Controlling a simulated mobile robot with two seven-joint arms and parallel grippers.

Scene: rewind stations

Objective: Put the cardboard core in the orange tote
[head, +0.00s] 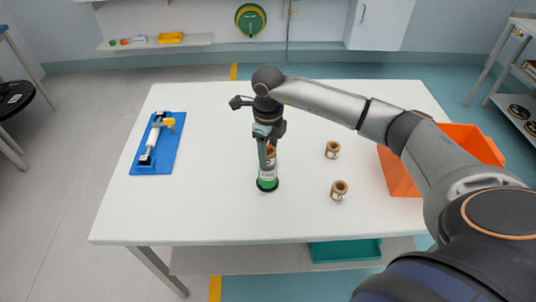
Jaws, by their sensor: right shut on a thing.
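My right gripper (268,146) points straight down near the middle of the white table. It is shut on the upper part of a brown cardboard core (271,161) with a pale label. The core is upright at a green stand with a dark round foot (267,184); I cannot tell whether it is clear of the stand. The orange tote (398,178) is at the table's right side, partly hidden behind my right arm. My left gripper is not in view.
Two other brown rolls with labels stand upright between the gripper and the tote, one farther back (333,150) and one nearer (339,190). A blue board with a roller device (157,143) lies at the left. The white table (205,205) is clear at front left.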

